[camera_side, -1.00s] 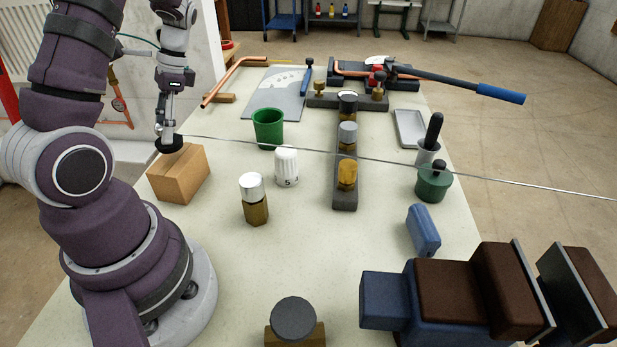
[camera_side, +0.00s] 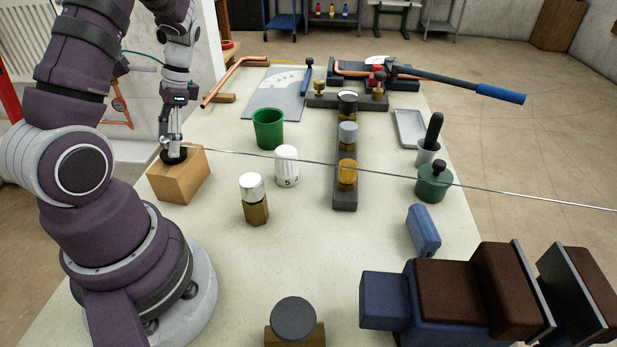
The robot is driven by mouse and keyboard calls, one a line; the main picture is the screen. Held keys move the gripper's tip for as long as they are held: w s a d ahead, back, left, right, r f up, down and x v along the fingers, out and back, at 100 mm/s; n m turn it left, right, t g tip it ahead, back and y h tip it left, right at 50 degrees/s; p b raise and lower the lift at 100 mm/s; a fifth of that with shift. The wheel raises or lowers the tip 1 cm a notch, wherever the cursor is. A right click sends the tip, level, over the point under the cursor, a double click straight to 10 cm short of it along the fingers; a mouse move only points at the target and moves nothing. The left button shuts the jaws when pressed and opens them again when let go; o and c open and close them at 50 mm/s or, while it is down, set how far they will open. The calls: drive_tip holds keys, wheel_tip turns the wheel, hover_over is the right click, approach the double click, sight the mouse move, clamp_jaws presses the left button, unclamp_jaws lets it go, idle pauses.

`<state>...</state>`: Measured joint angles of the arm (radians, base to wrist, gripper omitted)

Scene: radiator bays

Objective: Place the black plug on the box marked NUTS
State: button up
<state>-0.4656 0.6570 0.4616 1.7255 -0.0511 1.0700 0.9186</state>
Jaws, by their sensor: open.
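The black plug (camera_side: 173,157), a dark round disc, appears to rest on top of a brown cardboard box (camera_side: 178,183), near its back left edge. No NUTS marking can be read on the faces in view. My gripper (camera_side: 172,143) points down right above the plug, its fingertips at the plug's upper part. It is open. Whether a finger still touches the plug is too small to tell.
A thin metal rod (camera_side: 420,175) crosses the view. The bench in front of the box is clear.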

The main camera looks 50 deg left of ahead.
drive_tip(key=v, duration=1.2)
drive_tip(key=d+r+t, duration=0.1)
drive_tip(key=d+t, duration=0.9)
drive_tip(key=d, duration=1)
drive_tip(key=shift+d, duration=0.25)
